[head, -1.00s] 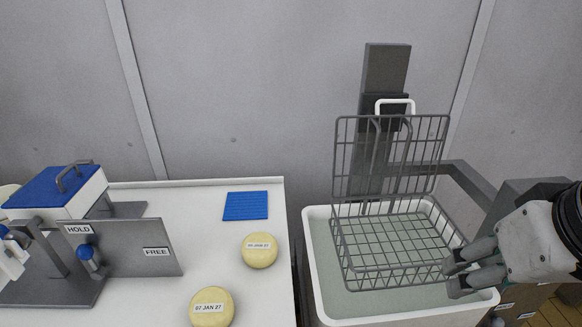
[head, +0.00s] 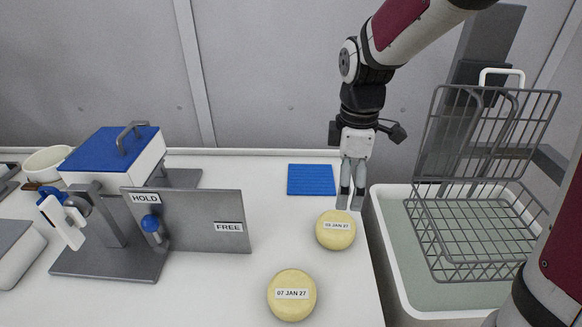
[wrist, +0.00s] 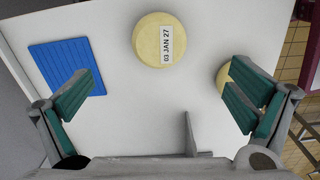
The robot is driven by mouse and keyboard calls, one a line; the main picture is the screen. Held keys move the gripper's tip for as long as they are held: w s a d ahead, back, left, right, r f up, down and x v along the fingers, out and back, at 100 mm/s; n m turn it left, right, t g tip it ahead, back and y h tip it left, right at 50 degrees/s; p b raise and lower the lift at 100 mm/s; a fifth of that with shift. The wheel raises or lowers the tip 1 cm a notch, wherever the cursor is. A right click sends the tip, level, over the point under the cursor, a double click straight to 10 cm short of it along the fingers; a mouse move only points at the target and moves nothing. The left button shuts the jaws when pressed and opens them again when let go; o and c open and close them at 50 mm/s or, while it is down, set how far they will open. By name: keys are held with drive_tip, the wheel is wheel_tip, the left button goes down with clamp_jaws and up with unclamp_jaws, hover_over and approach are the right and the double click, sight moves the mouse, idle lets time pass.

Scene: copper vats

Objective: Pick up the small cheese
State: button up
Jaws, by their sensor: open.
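Two round pale-yellow cheeses lie on the white table. The farther one (head: 336,230) looks slightly smaller in the head view; its label seems to read 03 JAN 27. The nearer one (head: 291,303) is labelled 07 JAN 27. My gripper (head: 349,205) points down with its fingers apart and empty, just behind the farther cheese and apart from it. In the wrist view the 03 JAN 27 cheese (wrist: 152,40) lies at the top centre, beyond the gap between the fingers. The other cheese (wrist: 222,76) is partly hidden by the right finger.
A blue ribbed mat (head: 311,180) lies left of my gripper. A grey panel (head: 200,222) marked HOLD and FREE stands by a blue-lidded device (head: 112,150) at left. A wire basket (head: 470,240) hangs over a white tub (head: 392,235) of liquid beyond the table's right edge.

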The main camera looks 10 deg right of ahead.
sight(337, 222)
drive_tip(key=f, duration=0.5)
drive_tip(key=a+f, duration=0.1)
drive_tip(key=f, duration=0.2)
drive_tip(key=shift+w+f+b, duration=0.25)
drive_tip(key=shift+w+b, duration=0.05)
drive_tip(key=shift+b, duration=0.1)
drive_tip(key=shift+s+d+f, duration=0.1)
drive_tip(key=shift+d+f, duration=0.05)
drive_tip(key=shift+f, duration=2.75)
drive_tip(key=c, duration=1.6)
drive_tip(key=shift+r, duration=0.1)
